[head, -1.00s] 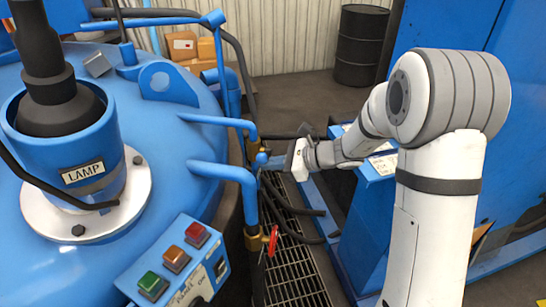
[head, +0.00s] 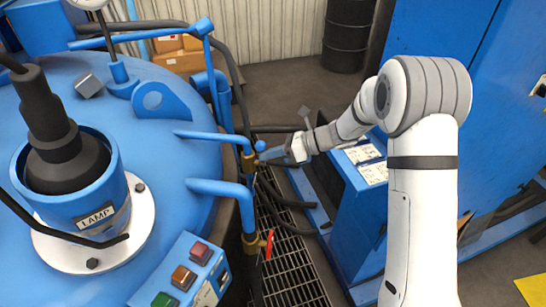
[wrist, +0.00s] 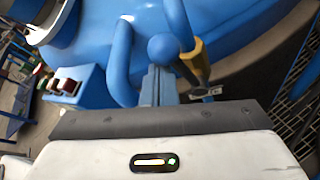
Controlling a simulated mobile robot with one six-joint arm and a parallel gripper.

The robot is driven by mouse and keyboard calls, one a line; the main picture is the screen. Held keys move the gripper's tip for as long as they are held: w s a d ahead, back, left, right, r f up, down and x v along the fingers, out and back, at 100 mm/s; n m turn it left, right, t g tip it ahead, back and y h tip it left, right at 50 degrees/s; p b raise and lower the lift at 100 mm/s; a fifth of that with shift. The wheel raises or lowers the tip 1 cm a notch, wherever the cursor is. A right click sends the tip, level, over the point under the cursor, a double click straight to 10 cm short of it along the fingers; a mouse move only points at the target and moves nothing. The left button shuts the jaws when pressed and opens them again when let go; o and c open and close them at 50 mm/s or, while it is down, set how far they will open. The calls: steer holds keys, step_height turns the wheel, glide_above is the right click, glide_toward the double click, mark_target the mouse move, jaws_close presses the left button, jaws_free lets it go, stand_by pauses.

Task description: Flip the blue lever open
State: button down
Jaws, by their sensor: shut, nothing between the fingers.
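The blue lever's round knob (head: 260,146) shows beside the upper brass valve (head: 248,161), on a blue pipe at the furnace's right side. In the wrist view the blue knob (wrist: 163,48) is just beyond the fingertips, with the yellow brass valve (wrist: 196,62) to its right. My gripper (head: 268,156) is shut and empty, pointing left at the valve. In the wrist view its fingers (wrist: 158,72) lie together just below the knob. I cannot tell whether they touch it. The lever's arm is mostly hidden.
A red lever (head: 268,244) sits on a lower brass valve. Blue pipes (head: 215,187) run from the furnace (head: 165,190) close to my gripper. A control box (head: 185,275) with coloured buttons is in front.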

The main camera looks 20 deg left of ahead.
steer(key=shift+w+a+r, duration=0.15)
steer(key=shift+w+r, duration=0.15)
steer(key=shift+w, duration=0.45)
steer(key=shift+w+r, duration=0.1)
steer(key=w+d+b, duration=0.1)
steer(key=d+b, duration=0.3)
steer(key=d, duration=0.5)
steer(key=shift+d+f, duration=0.2)
stand_by(0.6)
